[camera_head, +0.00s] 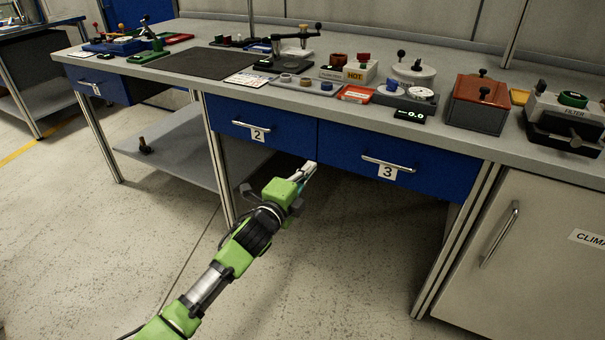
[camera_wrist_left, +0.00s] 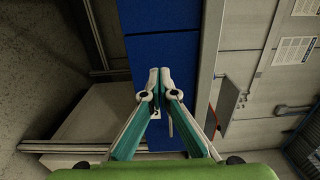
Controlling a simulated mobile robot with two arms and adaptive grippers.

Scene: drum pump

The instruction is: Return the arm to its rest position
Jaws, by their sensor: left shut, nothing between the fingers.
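My left gripper (camera_head: 308,171) is at the end of my green and grey left arm, which comes up from the lower left in the head view. Its fingertips are in front of the bench, near the lower edge between the blue drawers marked 2 (camera_head: 240,124) and 3 (camera_head: 420,170). In the left wrist view its two fingers (camera_wrist_left: 159,72) meet at the tips, shut and empty, with blue drawer fronts (camera_wrist_left: 165,60) behind them. I cannot tell the exact gap between the fingertips and the drawers. My right gripper is not in view.
The grey bench top (camera_head: 470,138) carries several devices, including a red-brown box (camera_head: 478,103) and a HOT unit (camera_head: 358,74). A cabinet (camera_head: 510,250) with a handle stands at the right. A lower shelf (camera_head: 180,150) is at the left. The floor in front is clear.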

